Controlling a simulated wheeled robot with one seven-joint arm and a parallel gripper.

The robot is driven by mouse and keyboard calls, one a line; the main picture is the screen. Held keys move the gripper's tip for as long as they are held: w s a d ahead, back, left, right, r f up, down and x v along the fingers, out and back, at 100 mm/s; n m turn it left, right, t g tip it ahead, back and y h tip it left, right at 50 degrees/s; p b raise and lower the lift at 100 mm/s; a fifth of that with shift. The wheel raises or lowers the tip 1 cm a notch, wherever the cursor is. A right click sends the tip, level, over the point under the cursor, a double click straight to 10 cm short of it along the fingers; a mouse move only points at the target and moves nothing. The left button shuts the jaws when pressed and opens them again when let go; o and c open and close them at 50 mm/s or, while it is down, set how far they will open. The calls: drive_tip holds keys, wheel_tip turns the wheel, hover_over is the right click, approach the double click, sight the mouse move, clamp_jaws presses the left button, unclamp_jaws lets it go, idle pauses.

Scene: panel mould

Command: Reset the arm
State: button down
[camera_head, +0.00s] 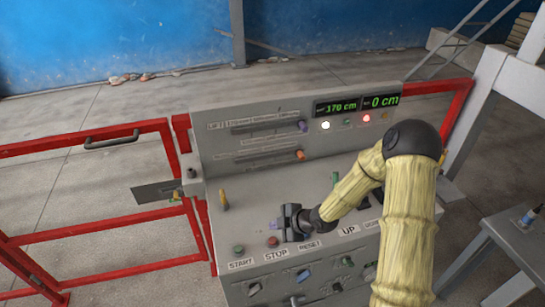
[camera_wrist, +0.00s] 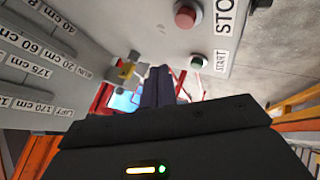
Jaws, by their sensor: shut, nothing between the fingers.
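My gripper (camera_head: 287,223) hangs over the sloped desk of the grey control panel (camera_head: 215,170), near the RESET label and behind the red STOP button (camera_head: 272,241). My arm comes in from the right and hides part of the desk. In the wrist view the dark fingers (camera_wrist: 157,86) are together with nothing between them. The red button (camera_wrist: 186,17) and the green START button (camera_wrist: 198,62) lie beyond them in that view. I cannot tell whether the fingertips touch the panel.
Green displays (camera_head: 357,104) read 170 cm and 0 cm; a white lamp (camera_head: 325,125) and red lamp (camera_head: 367,118) glow. Sliders, levers and knobs stick out of the panel. Red railings (camera_head: 100,222) flank it. A grey table (camera_head: 510,240) stands at right.

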drive_tip(key=s+d+r+m+h+b, duration=0.4)
drive_tip(key=s+d+r+m+h, duration=0.25)
drive_tip(key=d+m, duration=0.4)
drive_tip(key=s+d+r+m+g+b, duration=0.1)
drive_tip(key=s+d+r+m, duration=0.1)
drive_tip(key=s+m, duration=0.3)
drive_tip(key=s+d+r+m+g+h+b, duration=0.1)
drive_tip(key=s+r+m, duration=0.2)
drive_tip(key=s+m, duration=0.2)
drive_tip(key=shift+s+d+r, duration=0.15)
drive_tip(key=shift+s+d, duration=0.25)
drive_tip(key=shift+s, duration=0.45)
